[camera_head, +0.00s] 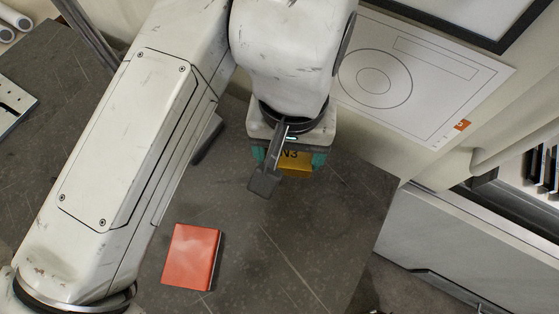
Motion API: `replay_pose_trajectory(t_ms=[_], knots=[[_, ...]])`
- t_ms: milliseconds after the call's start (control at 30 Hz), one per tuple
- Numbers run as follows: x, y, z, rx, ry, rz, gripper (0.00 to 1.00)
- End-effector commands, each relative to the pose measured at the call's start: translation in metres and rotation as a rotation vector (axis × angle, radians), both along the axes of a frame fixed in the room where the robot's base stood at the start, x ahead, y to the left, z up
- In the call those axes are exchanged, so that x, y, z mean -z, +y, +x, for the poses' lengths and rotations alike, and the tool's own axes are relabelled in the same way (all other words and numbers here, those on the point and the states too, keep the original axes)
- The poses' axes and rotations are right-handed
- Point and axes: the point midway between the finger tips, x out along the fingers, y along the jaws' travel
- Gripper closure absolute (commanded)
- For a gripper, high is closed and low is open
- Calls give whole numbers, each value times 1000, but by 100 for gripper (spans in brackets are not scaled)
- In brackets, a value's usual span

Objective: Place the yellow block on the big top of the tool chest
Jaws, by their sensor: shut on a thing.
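I cannot tell how high the block is above the dark grey stone-like top (310,235) below. A pale grey cabinet with a dark handle (455,240) stands at the right. I cannot tell for sure which of these surfaces belongs to the tool chest.
A red-orange block (190,257) lies on the dark top, below and left of my gripper. The dark top is clear to the right of it. A wall with a printed sheet (420,75) rises behind. A light metal plate (12,103) is at the far left.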

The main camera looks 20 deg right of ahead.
Motion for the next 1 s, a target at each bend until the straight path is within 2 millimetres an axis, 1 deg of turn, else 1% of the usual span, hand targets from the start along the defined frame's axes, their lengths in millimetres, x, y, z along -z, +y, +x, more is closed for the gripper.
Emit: replay_pose_trajectory(t_ms=[33,267,367,433,600,667,1000], knots=[[10,3,4,-1,0,1,67],[15,6,11,0,-1,0,67],[23,8,15,0,0,1,67],[31,10,18,0,0,0,67],[52,10,17,1,-1,0,67],[55,10,17,1,-1,0,67],[54,9,17,0,-1,-1,67]])
